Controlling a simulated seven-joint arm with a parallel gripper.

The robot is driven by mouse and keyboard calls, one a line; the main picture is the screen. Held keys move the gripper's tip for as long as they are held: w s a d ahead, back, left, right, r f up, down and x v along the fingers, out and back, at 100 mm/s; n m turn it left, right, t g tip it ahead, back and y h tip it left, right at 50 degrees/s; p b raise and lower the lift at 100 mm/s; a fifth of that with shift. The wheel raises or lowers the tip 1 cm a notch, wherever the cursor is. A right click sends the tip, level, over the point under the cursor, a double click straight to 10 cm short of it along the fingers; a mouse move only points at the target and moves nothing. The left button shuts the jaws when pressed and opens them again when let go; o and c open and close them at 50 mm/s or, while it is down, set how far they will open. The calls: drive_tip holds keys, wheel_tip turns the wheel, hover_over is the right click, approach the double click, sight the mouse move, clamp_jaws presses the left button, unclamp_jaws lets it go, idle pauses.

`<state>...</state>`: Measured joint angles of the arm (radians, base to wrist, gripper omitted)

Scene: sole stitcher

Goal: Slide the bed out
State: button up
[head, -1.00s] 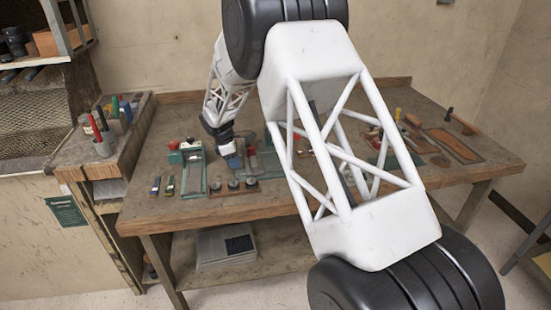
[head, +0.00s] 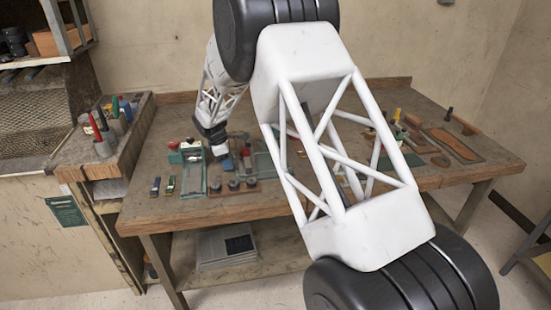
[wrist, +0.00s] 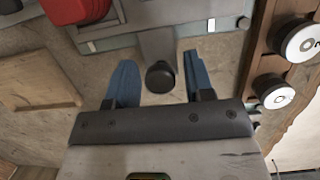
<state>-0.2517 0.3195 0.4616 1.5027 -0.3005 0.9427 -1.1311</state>
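My gripper (wrist: 160,62) is open, with its two blue fingers apart. Between them in the wrist view is a dark round knob (wrist: 160,78) at the end of a grey bar (wrist: 158,42). I see clear gaps between the knob and both fingers. The bar comes out from under a grey-green rail piece (wrist: 170,14) with white marks; I cannot tell for sure that this is the bed. In the head view my gripper (head: 227,163) is low over the bench, just right of a green framed fixture (head: 193,178). The knob is too small to make out there.
A wooden strip with round weights (wrist: 277,92) stands close to the right of my fingers. A red block (wrist: 75,10) is at the upper left, and a flat wooden board (wrist: 40,85) lies left. Loose small tools (head: 163,186) lie left of the fixture on the bench (head: 290,207).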

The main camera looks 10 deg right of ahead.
drive_tip(key=shift+r, duration=0.15)
drive_tip(key=shift+d+v, duration=0.25)
drive_tip(key=shift+v, duration=0.75)
drive_tip(key=shift+d+v, duration=0.25)
drive_tip(key=shift+v, duration=0.75)
drive_tip(key=shift+d+v, duration=0.25)
drive_tip(key=shift+v, duration=0.75)
drive_tip(key=shift+d+r, duration=0.15)
drive_tip(key=shift+r, duration=0.05)
drive_tip(key=d, duration=1.1)
drive_tip(key=shift+d, duration=0.3)
drive_tip(key=shift+r, duration=0.1)
